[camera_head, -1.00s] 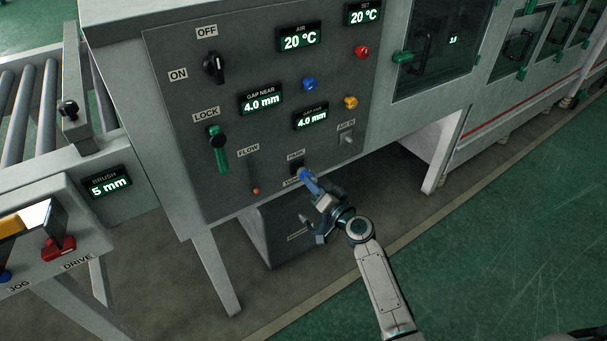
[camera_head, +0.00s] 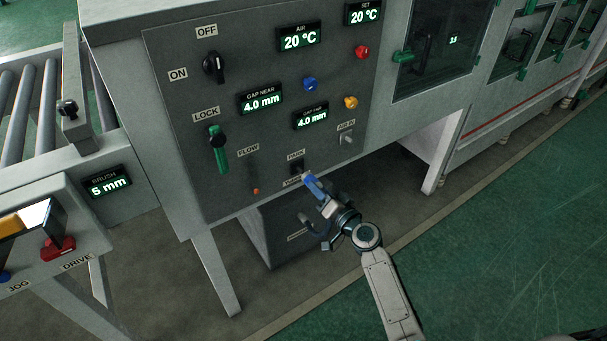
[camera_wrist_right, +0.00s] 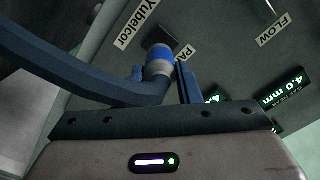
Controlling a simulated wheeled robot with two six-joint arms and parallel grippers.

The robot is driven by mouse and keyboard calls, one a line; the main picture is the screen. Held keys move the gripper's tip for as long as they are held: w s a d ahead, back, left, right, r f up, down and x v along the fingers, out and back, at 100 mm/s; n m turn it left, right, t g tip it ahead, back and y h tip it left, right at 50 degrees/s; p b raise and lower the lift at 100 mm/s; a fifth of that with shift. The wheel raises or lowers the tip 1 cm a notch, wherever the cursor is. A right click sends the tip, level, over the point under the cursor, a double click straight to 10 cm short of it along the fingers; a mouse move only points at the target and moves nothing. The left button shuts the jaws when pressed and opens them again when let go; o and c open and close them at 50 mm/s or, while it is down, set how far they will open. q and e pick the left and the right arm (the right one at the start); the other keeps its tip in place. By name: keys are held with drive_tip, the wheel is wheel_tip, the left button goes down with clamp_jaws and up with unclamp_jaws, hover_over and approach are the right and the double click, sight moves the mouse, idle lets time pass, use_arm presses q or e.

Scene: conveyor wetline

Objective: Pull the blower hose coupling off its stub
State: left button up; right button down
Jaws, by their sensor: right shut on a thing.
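The blue hose coupling (camera_head: 314,185) is at the lower right of the dark panel, just below and right of a small dark square fitting (camera_head: 297,168) by the PARK label. My right gripper (camera_head: 322,196) is shut on the coupling. In the right wrist view the coupling (camera_wrist_right: 158,58) sits between the fingers, with a blue band and a grey lower part. The dark hose (camera_wrist_right: 75,76) curves away to the left from under it. The stub is not clearly visible, and I cannot tell whether the coupling still touches it. My left gripper is not in view.
The dark panel (camera_head: 180,110) carries knobs, buttons, displays and a green LOCK lever (camera_head: 218,148). A machine leg (camera_head: 216,270) stands below left and another (camera_head: 440,150) at the right. Open green floor (camera_head: 480,240) lies to the lower right. A roller conveyor is at the left.

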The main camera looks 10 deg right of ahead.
drive_tip(key=shift+v, duration=2)
